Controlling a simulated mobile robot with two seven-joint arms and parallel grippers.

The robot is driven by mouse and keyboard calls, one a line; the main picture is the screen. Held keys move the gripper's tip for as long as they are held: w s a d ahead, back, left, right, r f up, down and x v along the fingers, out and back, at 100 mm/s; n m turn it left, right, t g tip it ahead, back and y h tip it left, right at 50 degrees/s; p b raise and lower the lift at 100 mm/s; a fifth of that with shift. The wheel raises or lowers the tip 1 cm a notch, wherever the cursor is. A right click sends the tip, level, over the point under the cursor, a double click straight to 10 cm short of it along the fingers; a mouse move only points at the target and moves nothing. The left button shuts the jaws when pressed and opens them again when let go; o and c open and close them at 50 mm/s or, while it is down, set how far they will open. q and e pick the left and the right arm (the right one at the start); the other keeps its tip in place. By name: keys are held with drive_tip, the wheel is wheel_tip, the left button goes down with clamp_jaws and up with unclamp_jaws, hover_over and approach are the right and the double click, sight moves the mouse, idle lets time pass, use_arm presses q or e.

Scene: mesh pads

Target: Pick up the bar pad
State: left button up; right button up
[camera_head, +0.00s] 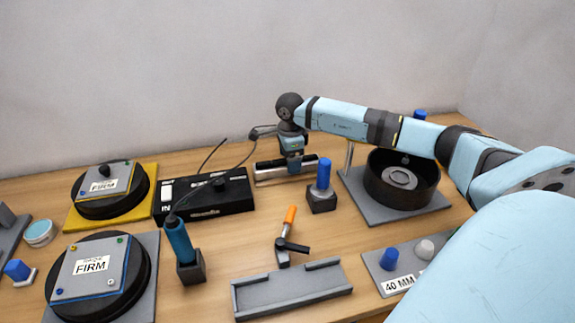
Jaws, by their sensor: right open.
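What looks like the bar pad (268,172) is a long, low bar with a pale top and dark sides. It lies at the back middle of the table, to the right of the black box. My right gripper (291,168) reaches over it from the right and points down at its middle. Its jaws are open, and the fingertips are at or just above the bar. I cannot tell whether they touch it. The fingers are small and partly merge with the bar. My left gripper is not in view.
A black box (225,199) with a cable stands left of the bar. A blue-handled tool in a dark block (322,199) stands close at its right front. A round black pot (425,190) is further right. A grey tray (290,293) lies in front.

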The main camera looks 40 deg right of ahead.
drive_tip(key=shift+f, duration=0.35)
drive_tip(key=shift+r, duration=0.1)
drive_tip(key=c, duration=1.2)
drive_tip(key=shift+c, duration=0.2)
